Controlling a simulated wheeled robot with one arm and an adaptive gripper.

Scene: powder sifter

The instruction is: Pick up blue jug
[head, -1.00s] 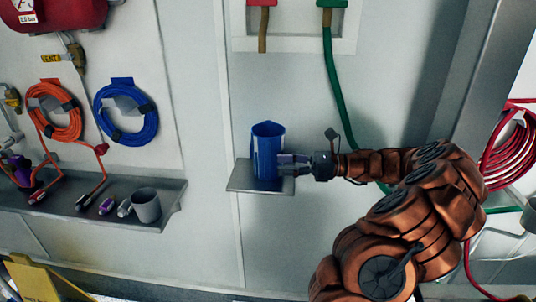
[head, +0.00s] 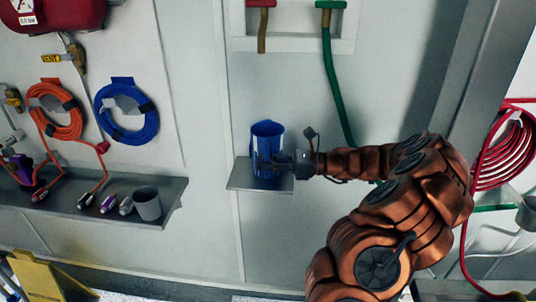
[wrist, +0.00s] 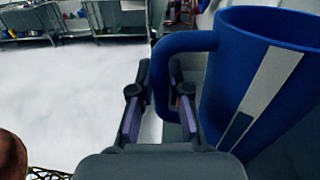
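The blue jug (head: 266,138) stands upright on a small grey metal wall shelf in the head view. In the wrist view its body (wrist: 265,75) fills the right side, with a pale strip on it, and its handle (wrist: 175,46) points left towards my gripper. My gripper (head: 284,163) is at the jug's right side in the head view. In the wrist view my gripper (wrist: 158,118) is open, with a gap between its purple-padded fingers.
The small shelf (head: 240,183) has a free front-left corner. A longer shelf (head: 172,208) at left holds a grey cup (head: 147,203) and several small fittings. A green hose (head: 333,90) hangs on the wall above my arm. A red coiled hose (head: 500,155) hangs at right.

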